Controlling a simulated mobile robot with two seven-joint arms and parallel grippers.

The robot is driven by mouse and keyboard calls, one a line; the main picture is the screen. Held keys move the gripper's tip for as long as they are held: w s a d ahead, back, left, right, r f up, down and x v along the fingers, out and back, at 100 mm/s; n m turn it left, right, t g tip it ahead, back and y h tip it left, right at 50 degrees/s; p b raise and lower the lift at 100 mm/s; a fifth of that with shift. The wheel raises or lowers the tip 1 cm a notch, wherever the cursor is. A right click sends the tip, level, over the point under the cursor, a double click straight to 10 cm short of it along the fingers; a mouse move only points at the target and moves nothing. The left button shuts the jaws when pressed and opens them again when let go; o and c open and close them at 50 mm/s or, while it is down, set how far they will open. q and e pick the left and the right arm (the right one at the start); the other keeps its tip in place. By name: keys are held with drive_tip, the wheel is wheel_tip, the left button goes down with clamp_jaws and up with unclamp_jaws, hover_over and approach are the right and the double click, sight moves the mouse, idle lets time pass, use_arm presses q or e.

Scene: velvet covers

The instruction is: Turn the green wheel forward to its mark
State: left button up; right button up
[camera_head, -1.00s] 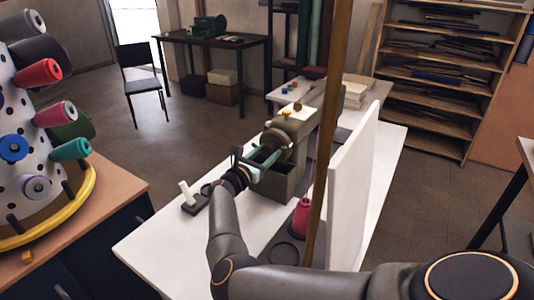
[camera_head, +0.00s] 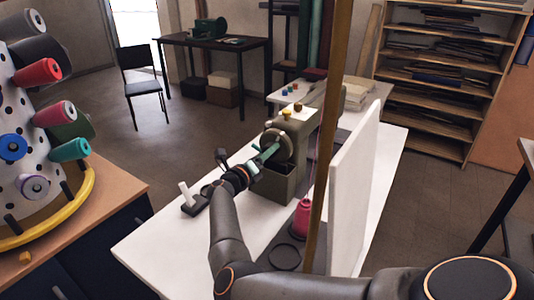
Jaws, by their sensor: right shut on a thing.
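A grey machine (camera_head: 303,128) stands on the white table. On its near side is a round grey disc face (camera_head: 287,146). A green part (camera_head: 266,156), which I take to be the green wheel or its grip, shows in front of it, partly covered by my gripper. My right gripper (camera_head: 254,165) is at this green part and shut on it. The wrist reaches up to it from below. A small yellow knob (camera_head: 286,113) sits on top of the machine; I cannot make out the wheel's mark. My left gripper is out of view.
A tan upright post (camera_head: 325,150) and a white panel (camera_head: 354,190) stand right of the machine. A pink spool (camera_head: 302,218) stands near the post. A small black stand with a white peg (camera_head: 186,194) is left of my wrist. A rack of coloured spools (camera_head: 35,150) fills the left.

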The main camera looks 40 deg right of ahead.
drive_tip(key=n+p, duration=0.1)
drive_tip(key=n, duration=0.4)
drive_tip(key=shift+r+n, duration=0.1)
drive_tip(key=shift+n, duration=0.2)
drive_tip(key=n+p, duration=0.1)
drive_tip(key=n, duration=0.4)
drive_tip(key=shift+n+p, duration=0.35)
drive_tip(key=shift+n, duration=0.05)
drive_tip(key=shift+n, duration=0.3)
drive_tip(key=o, duration=1.4)
drive_tip(key=shift+a+f, duration=0.1)
drive_tip(key=shift+f, duration=0.1)
